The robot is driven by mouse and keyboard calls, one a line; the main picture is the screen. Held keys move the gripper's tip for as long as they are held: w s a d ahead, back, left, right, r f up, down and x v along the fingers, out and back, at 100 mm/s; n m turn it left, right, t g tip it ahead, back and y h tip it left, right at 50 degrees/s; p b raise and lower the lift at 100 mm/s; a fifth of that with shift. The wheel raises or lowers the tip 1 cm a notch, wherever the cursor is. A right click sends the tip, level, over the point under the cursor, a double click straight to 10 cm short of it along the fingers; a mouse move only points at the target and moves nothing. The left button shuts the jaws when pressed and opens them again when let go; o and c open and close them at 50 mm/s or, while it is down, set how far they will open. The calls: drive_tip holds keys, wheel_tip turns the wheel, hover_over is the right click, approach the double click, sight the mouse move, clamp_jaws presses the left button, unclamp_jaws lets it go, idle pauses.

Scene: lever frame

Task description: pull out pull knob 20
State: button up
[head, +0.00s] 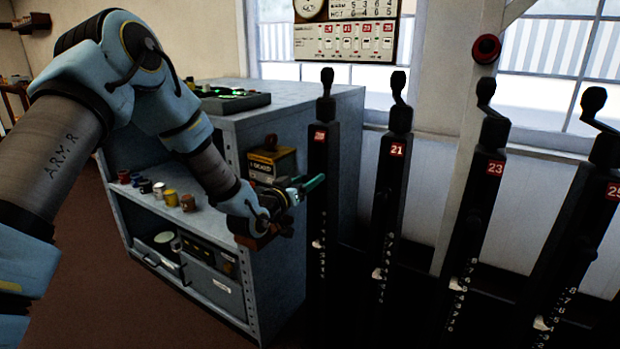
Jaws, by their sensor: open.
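A row of tall black levers stands at the right. The leftmost lever (318,190) carries a small red tag (320,137) whose number is too small to read surely; it may be 20. Its black knob (327,78) is at the top, and a small white pointer (318,244) sits low on its scale. Which part is pull knob 20 I cannot tell for sure. My gripper (308,186) is open and looks empty, with teal fingers just left of the leftmost lever, well below its top knob. Whether they touch the lever is unclear.
Levers tagged 21 (396,150), 23 (494,168) and 25 (613,190) stand to the right. Brown floor (110,290) is clear at lower left.

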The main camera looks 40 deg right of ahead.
drive_tip(key=shift+w+d, duration=0.2)
drive_tip(key=shift+d, duration=0.4)
clamp_jaws()
idle(1.1)
